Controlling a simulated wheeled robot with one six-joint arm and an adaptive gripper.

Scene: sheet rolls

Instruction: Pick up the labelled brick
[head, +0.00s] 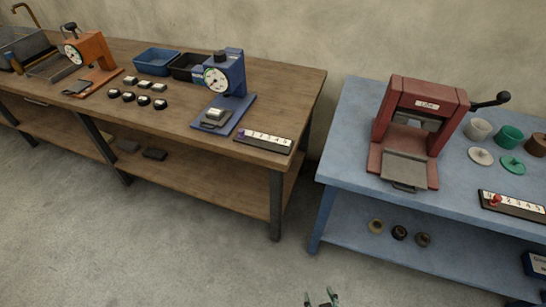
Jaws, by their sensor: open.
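I cannot tell for sure which thing is the labelled brick. A small dark block with a pale top (214,116) sits on the base of the blue gauge press (232,84) on the wooden bench. Several small dark pieces with pale tops (144,85) stand in rows left of that press. Two plain dark blocks (155,154) lie on the bench's lower shelf. My gripper (322,298) shows only its fingertips at the bottom edge, apart and with nothing visible between them, over the floor in front of the benches.
The wooden bench (300,88) also holds an orange gauge press (94,62), blue and black trays and a numbered strip (264,139). The blue table (345,150) holds a red press (420,120), cups and lids. Grey floor (180,240) is clear in front.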

